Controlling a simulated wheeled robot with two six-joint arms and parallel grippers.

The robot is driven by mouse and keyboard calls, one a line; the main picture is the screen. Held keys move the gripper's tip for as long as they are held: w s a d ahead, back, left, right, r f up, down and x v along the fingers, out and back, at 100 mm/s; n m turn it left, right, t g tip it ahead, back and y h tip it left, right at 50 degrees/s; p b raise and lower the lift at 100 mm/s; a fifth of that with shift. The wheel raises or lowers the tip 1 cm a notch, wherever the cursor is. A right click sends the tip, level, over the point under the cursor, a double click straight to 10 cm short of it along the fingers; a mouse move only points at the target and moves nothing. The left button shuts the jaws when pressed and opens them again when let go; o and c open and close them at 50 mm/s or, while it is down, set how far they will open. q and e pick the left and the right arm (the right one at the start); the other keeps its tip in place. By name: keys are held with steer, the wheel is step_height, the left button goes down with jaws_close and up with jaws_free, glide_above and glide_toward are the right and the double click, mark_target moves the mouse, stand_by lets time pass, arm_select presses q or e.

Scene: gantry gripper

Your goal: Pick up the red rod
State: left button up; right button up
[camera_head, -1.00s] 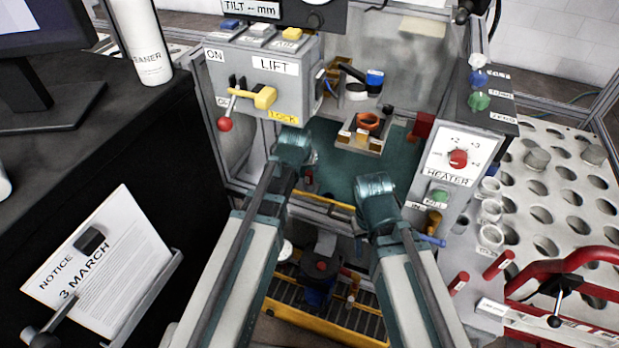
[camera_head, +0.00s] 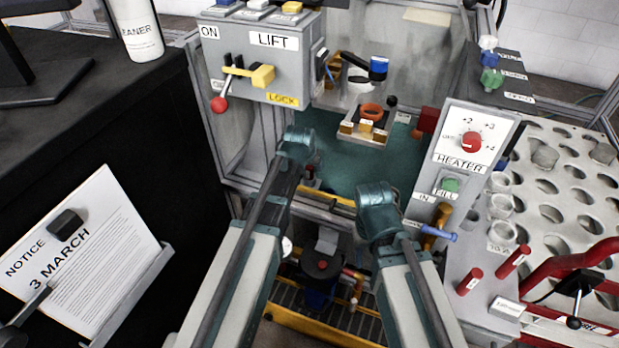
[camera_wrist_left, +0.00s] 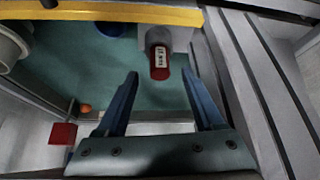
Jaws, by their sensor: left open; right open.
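In the left wrist view a short red cylinder (camera_wrist_left: 160,62) with a white label lies ahead of my left gripper (camera_wrist_left: 160,74), in line with the gap between its blue fingers. The gripper is open with nothing between its fingers. In the head view my left gripper (camera_head: 297,143) is over the green floor of the machine bay, its fingers hidden, with a small red piece (camera_head: 309,172) just below it. My right gripper (camera_head: 376,193) is further right, its fingers also hidden. Two red rods, one nearer (camera_head: 469,281) and one further (camera_head: 512,262), stand on the right ledge.
The lift panel (camera_head: 262,60) is at the left and the heater panel (camera_head: 465,150) at the right of the bay. A bracket with an orange ring (camera_head: 371,111) is at the back. A yellow rail (camera_head: 325,196) crosses the bay's front. A perforated white plate (camera_head: 560,190) is at far right.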

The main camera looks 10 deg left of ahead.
mark_target(309, 168)
arm_select(q)
steer(key=b+x, duration=0.3)
steer(key=x, duration=0.1)
steer(key=shift+f, duration=0.1)
jaws_close()
